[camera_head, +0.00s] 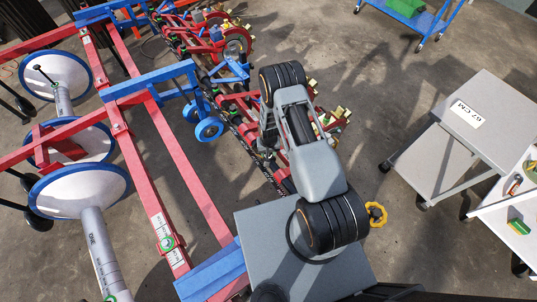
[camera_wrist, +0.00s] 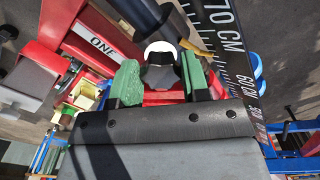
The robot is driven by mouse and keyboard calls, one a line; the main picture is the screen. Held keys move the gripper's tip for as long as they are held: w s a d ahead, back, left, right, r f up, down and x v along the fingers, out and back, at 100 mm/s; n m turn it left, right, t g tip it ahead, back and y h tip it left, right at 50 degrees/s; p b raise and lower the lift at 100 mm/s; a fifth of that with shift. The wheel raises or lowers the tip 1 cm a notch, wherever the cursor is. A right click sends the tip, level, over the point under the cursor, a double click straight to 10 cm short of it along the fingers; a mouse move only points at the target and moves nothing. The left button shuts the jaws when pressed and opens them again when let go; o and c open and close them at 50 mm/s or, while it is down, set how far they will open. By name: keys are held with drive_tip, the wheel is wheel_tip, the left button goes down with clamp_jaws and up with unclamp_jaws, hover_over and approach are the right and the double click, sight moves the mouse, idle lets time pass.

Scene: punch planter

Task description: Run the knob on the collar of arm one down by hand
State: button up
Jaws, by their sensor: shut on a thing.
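In the wrist view my gripper (camera_wrist: 160,78) has its green fingertips closed on both sides of a dark knob (camera_wrist: 160,76). A white round end (camera_wrist: 160,48) shows just beyond the knob. The red arm marked ONE (camera_wrist: 102,46) is at the upper left. A red part lies behind the fingers; I cannot tell how far the knob stands from its collar.
A black scale bar (camera_wrist: 228,45) marked 70 CM and 60 CM runs close on the right in the wrist view. In the head view, red and blue frame beams (camera_head: 135,165) fill the left. A grey cart (camera_head: 490,105) marked 67 CM stands right, with open floor between.

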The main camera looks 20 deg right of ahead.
drive_tip(key=shift+m, duration=0.5)
drive_tip(key=o, duration=0.9)
wheel_tip(320, 180, up, 14)
idle(0.3)
wheel_tip(320, 180, up, 14)
drive_tip(key=shift+f, duration=0.15)
idle(0.3)
